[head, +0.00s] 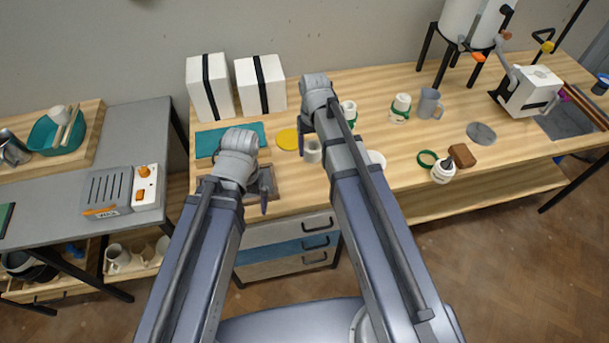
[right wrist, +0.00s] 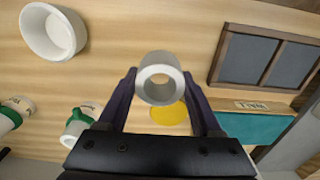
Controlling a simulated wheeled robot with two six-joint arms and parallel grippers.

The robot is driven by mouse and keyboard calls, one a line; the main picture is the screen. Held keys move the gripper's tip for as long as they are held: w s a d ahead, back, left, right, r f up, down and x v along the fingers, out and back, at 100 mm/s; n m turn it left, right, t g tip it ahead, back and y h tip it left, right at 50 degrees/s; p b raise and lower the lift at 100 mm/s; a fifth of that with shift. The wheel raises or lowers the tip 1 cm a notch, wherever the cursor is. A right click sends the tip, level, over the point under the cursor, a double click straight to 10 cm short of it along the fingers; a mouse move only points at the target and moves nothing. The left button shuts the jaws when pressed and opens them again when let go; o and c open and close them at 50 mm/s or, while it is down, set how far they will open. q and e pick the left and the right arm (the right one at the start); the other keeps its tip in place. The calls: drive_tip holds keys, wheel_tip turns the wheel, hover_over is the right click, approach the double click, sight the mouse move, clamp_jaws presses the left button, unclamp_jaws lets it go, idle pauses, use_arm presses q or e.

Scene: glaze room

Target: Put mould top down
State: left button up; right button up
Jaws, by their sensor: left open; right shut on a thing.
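The mould top, a white hollow cylinder with a round hole, shows in the head view (head: 312,154) and in the right wrist view (right wrist: 160,88). My right gripper (right wrist: 160,77) is shut on it, one finger on each side. In the head view the right gripper (head: 313,140) is partly hidden by its own arm. Whether the mould top touches the table cannot be told. My left gripper (head: 242,195) is open, over the wood-framed tray with dark panels (right wrist: 265,62), and holds nothing visible.
A yellow disc (head: 287,139) and a teal mat (head: 206,143) lie beside the mould top. Two white blocks with black straps (head: 209,85) stand behind. A white bowl (right wrist: 52,32), green-banded white pieces (head: 400,107) and a grey mug (head: 428,103) stand to the right in the head view.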

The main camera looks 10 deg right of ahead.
drive_tip(key=shift+f+b, duration=3.05)
drive_tip(key=shift+f, duration=0.1)
wheel_tip(320, 180, down, 4)
drive_tip(key=b, duration=0.3)
drive_tip(key=shift+r+b, duration=0.15)
drive_tip(key=shift+b, duration=0.2)
drive_tip(key=o, duration=1.4)
